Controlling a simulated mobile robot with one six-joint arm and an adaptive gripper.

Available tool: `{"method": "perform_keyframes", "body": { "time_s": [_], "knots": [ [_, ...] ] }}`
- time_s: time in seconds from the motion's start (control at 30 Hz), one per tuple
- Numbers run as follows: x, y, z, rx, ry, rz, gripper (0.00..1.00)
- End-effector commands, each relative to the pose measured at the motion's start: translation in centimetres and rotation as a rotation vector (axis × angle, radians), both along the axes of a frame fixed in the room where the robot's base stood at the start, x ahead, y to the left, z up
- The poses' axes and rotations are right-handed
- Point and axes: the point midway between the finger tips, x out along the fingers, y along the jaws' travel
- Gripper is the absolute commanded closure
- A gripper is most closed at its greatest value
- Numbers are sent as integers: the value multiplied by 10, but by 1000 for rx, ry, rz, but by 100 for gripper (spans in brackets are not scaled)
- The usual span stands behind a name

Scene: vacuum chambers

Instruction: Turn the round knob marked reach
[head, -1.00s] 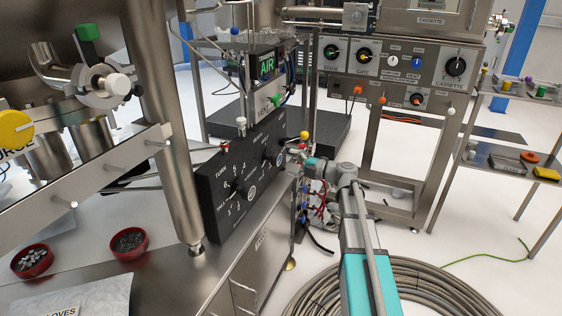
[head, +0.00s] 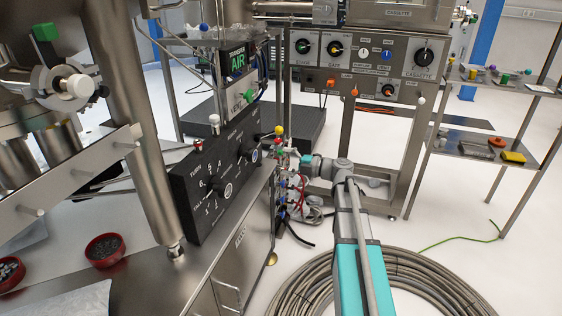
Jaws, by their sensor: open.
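A black control panel (head: 205,218) stands on the steel bench left of centre, with white markings and numbers. It carries a black round knob (head: 214,185) inside a numbered dial and a second round knob (head: 242,151) farther right. I cannot read the word reach on either. My arm comes up from the lower right, and my gripper (head: 288,157) points left from the wrist, beyond the panel's right end. It looks apart from both knobs. Its fingers are small and hard to pick out against the fittings behind, but it is open and seems empty.
Valve fittings and coloured hoses (head: 293,195) crowd the space beside my wrist. A steel post (head: 152,170) stands before the panel's left end. A red bowl (head: 104,250) sits on the bench. Another knob panel (head: 360,65) stands behind, and coiled hose (head: 430,290) lies on the floor.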

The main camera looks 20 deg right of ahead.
Motion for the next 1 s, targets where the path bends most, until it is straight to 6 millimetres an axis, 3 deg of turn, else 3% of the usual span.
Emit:
{"method": "perform_keyframes", "body": {
  "time_s": [0.37, 1.0],
  "knots": [
    [0, -1, 0, 122, 168, 4, 0],
    [0, -7, 0, 634, 892, 20, 0]
  ]
}}
